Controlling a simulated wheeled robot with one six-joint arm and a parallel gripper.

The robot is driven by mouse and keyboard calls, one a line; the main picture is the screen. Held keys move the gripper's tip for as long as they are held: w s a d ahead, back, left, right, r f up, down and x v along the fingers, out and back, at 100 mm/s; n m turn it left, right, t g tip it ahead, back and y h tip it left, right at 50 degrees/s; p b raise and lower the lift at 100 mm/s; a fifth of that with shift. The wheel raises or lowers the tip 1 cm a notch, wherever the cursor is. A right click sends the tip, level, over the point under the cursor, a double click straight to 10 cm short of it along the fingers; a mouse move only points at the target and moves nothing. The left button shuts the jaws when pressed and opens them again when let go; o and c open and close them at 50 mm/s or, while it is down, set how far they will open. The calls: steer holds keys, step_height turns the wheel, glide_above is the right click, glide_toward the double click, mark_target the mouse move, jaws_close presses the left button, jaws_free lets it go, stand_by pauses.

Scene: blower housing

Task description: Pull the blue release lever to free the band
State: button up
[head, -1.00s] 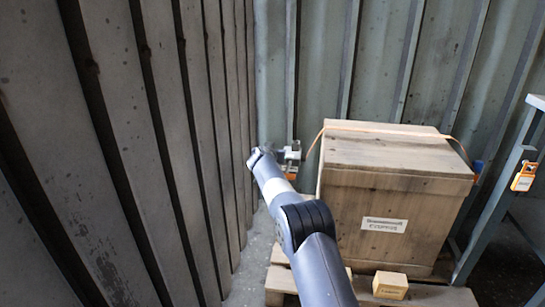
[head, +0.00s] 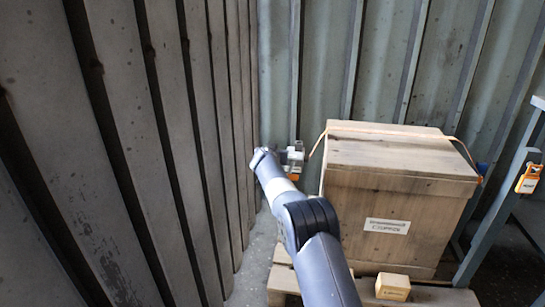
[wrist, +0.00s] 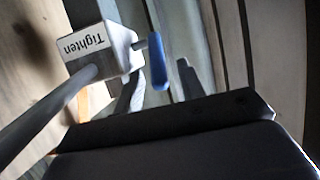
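A wooden crate (head: 395,200) stands on a pallet, with a thin orange band (head: 390,131) running over its top. In the wrist view, a metal tensioner block (wrist: 100,50) with an upside-down "Tighten" label sits beside the wood, with a grey rod (wrist: 45,115) running from it to the lower left. A blue lever (wrist: 157,62) sticks out from its right side on a short pin. My gripper (head: 294,155) is left of the crate. Its two grey fingers (wrist: 157,88) stand apart, one on each side of the lever's lower end in the picture; I cannot tell whether they touch it.
A ribbed metal wall (head: 150,150) runs close along the left of my arm. A small wooden block (head: 392,287) lies on the pallet (head: 430,297). A blue part (head: 482,169) shows at the crate's right edge. An orange tag (head: 529,179) hangs on a grey frame (head: 500,205).

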steer(key=v, duration=1)
steer(key=shift+s, duration=0.1)
